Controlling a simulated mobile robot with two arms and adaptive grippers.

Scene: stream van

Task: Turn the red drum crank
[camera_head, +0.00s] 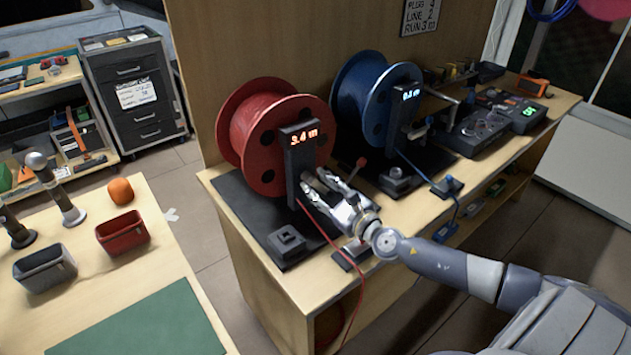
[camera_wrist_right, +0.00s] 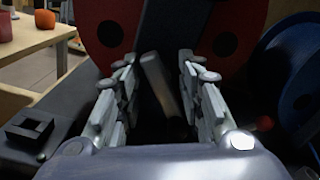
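The red drum (camera_head: 262,125) stands upright on a dark base, with a post in front carrying a red lit display (camera_head: 304,137). My right gripper (camera_head: 318,182) is beside this post, to its right. In the right wrist view, my gripper (camera_wrist_right: 157,66) has its two fingers apart. A dark, tilted bar (camera_wrist_right: 160,82), which looks like the crank handle, shows between them with a gap on each side. The red drum (camera_wrist_right: 112,25) is behind it. In the head view my gripper hides the crank. My left gripper is not in view.
A blue drum (camera_head: 360,95) stands to the right, with a red-knobbed lever (camera_head: 361,162) near my gripper. A dark switch box (camera_head: 287,240) sits at the bench's front. A red cable (camera_head: 318,225) runs past my wrist. A separate table (camera_head: 170,225) is at left.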

